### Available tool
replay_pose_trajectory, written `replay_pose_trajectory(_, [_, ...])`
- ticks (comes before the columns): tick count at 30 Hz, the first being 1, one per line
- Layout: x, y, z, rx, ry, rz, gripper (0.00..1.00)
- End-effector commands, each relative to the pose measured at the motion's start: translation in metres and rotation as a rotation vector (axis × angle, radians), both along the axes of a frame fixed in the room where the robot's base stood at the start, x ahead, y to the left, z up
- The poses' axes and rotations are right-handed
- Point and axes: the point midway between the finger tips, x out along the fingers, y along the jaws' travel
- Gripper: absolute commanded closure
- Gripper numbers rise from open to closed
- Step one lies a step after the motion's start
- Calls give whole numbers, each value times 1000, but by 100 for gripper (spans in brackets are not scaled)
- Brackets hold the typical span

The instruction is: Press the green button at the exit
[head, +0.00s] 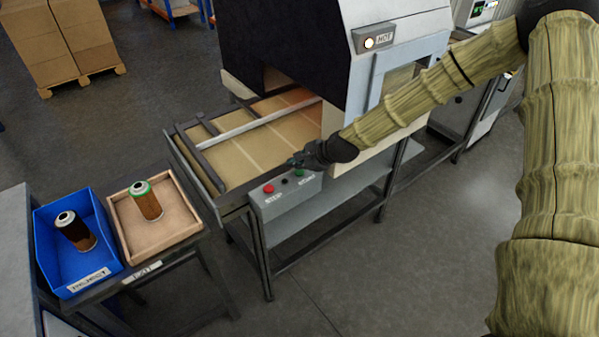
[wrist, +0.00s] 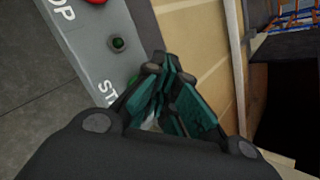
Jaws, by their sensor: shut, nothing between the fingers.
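The green button (head: 300,172) is at the right end of the grey control box (head: 286,200) at the exit conveyor's front corner, above a START label. My gripper (head: 296,160) is shut and empty, with its fingertips just above and behind that button in the head view. I cannot tell whether they touch it. In the wrist view my shut fingers (wrist: 162,62) cover most of the green button, and only a small green sliver shows beside them.
At left, a blue bin (head: 45,235) and a wooden tray (head: 118,220) each hold a filter cartridge. Boxes on a pallet stand at the back left.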

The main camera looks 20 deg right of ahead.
Motion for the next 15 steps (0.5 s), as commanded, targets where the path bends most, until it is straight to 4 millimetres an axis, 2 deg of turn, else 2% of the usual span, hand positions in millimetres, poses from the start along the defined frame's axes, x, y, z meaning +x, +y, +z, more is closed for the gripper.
replay_pose_trajectory(15, [0,0,-9,0,0,0,100])
